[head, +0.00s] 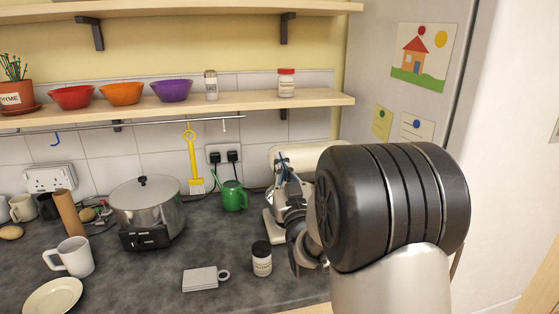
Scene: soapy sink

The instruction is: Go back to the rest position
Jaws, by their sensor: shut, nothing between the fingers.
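My gripper (297,266) shows in the head view at the right end of the dark counter (215,258), pointing down. Its dark fingers are shut with nothing between them. My own arm's large black joint and pale link fill the right foreground and hide part of the gripper and the counter behind. A small white jar with a black lid (262,260) stands upright just left of the gripper. The two look close, but I cannot tell the exact gap.
A cream stand mixer (303,154) is partly hidden behind my arm. A green watering can (232,196), a steel pot (147,205), a white block-like item (200,280) and a white mug (73,257) stand left. A shelf (220,103) with bowls runs above. The counter's middle has free room.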

